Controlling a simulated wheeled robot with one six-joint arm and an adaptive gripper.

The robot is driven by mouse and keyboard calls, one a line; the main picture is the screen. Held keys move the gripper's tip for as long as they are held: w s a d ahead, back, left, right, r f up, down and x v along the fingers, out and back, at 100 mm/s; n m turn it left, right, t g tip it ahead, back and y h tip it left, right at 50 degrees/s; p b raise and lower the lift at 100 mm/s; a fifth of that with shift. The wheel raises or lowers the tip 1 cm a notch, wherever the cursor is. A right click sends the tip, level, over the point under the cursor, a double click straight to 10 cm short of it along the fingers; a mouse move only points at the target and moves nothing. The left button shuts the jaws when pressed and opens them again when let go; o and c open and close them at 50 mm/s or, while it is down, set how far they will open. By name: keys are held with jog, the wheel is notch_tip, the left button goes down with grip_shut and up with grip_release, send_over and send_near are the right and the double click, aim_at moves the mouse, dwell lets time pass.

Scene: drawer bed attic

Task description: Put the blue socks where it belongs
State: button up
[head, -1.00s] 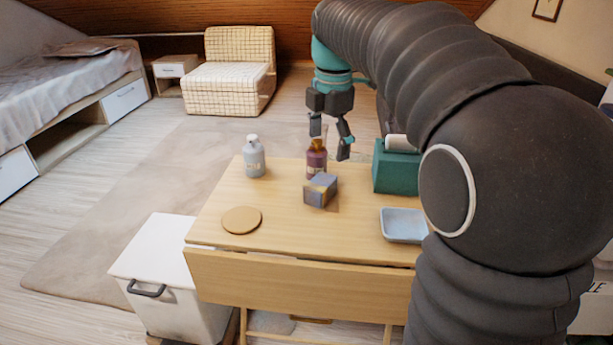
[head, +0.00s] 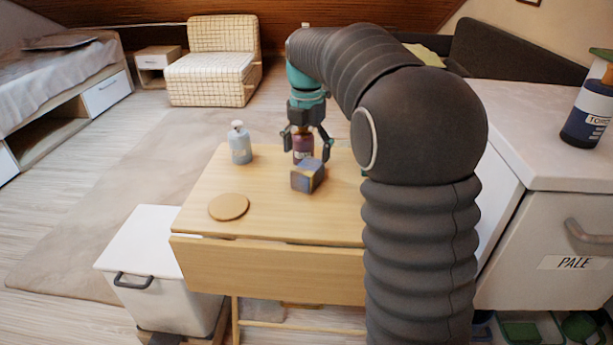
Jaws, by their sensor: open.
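A small blue-grey, block-shaped bundle (head: 307,176) with a yellowish patch lies on the wooden table (head: 265,222); it may be the blue socks, but I cannot tell for sure. My gripper (head: 308,148) is open, fingers pointing down, above and just behind the bundle. I cannot tell whether the fingers touch anything. Nothing is seen held.
A grey pump bottle (head: 239,146) and a round tan disc (head: 229,207) are on the table's left. A white lidded bin (head: 150,245) stands at the front left. A cabinet drawer labelled PALE (head: 560,245) is at right, with a dark-blue bottle (head: 587,115) on top.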

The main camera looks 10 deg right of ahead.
aim_at(305, 168)
jog(key=f, duration=0.4)
jog(key=shift+s+a+f+b, duration=0.25)
jog(key=shift+s+b, duration=0.05)
jog(key=shift+s, duration=0.05)
jog(key=shift+f, duration=0.5)
jog(key=c, duration=1.4)
jog(key=shift+o, duration=0.2)
jog(key=shift+r, duration=0.15)
notch_tip(305, 168, up, 18)
jog(key=p, duration=0.2)
jog(key=shift+p, duration=0.4)
